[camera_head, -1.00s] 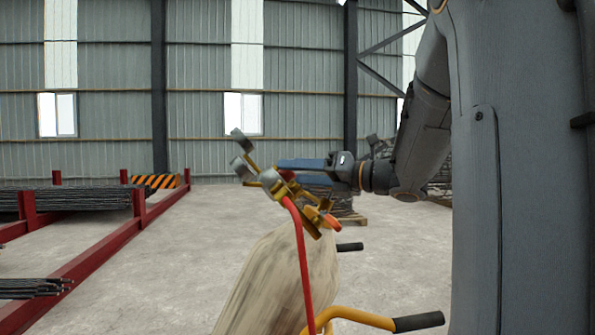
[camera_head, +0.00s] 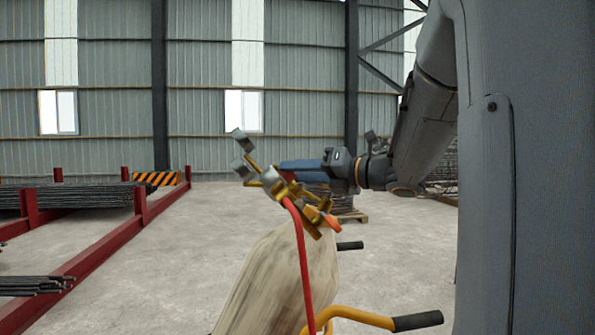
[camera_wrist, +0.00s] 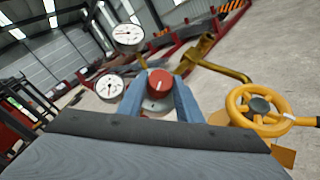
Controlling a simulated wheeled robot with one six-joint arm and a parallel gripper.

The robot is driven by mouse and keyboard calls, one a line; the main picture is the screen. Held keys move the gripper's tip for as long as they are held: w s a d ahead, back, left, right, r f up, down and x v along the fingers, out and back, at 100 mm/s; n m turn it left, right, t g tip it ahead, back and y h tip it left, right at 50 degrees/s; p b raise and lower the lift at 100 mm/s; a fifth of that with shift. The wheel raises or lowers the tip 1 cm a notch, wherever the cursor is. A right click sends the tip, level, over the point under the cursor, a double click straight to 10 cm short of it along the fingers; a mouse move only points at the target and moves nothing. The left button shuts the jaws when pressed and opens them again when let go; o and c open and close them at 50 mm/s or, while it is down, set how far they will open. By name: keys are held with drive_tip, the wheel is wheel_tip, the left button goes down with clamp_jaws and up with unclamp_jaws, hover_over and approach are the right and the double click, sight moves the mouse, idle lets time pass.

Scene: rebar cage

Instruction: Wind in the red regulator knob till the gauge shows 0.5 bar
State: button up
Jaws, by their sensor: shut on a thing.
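The red regulator knob (camera_wrist: 158,80) shows in the wrist view between the two blue fingers of my gripper (camera_wrist: 160,95), which is shut on it. A pale pointer mark shows on the knob's face. Two white round gauges stand beyond it: the upper gauge (camera_wrist: 128,36) and the lower left gauge (camera_wrist: 109,86); their numbers are too small to read. In the head view my gripper (camera_head: 284,167) reaches from the right to the brass regulator (camera_head: 273,183), and the fingers hide the knob. The gauges there show only their grey sides and backs.
A yellow valve handwheel (camera_wrist: 258,108) is close at the right in the wrist view. A red hose (camera_head: 302,255) hangs down past the beige cylinder (camera_head: 270,275). A yellow trolley handle (camera_head: 360,316) stands in front. A red rack (camera_head: 75,270) holds rebar at the left.

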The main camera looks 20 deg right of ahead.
drive_tip(key=m+h+p, duration=0.1)
drive_tip(key=p, duration=0.1)
drive_tip(key=m+h+p, duration=0.2)
drive_tip(key=r+m+g+h+p, duration=0.1)
drive_tip(key=m+p, duration=0.1)
drive_tip(key=p, duration=0.1)
drive_tip(key=shift+s+a+h, duration=0.1)
drive_tip(key=shift+a+h, duration=0.2)
drive_tip(key=shift+h, duration=0.1)
drive_tip(key=m+h+p, duration=0.1)
drive_tip(key=p, duration=0.2)
drive_tip(key=m+g+p, duration=0.1)
drive_tip(key=p, duration=0.2)
drive_tip(key=m+h+p, duration=0.1)
drive_tip(key=p, duration=0.2)
drive_tip(key=shift+a+r+m+g+h, duration=0.1)
drive_tip(key=shift+r+m+g+h, duration=0.2)
drive_tip(key=shift+m+g, duration=0.1)
drive_tip(key=m+p, duration=0.1)
drive_tip(key=p, duration=0.2)
drive_tip(key=shift+f+g+h, duration=0.1)
drive_tip(key=shift+g+h, duration=0.2)
drive_tip(key=shift+w+f+m+g+p, duration=0.2)
drive_tip(key=shift+m+g+p, duration=0.2)
drive_tip(key=shift+p, duration=0.9)
drive_tip(key=o, duration=1)
drive_tip(key=shift+o, duration=0.2)
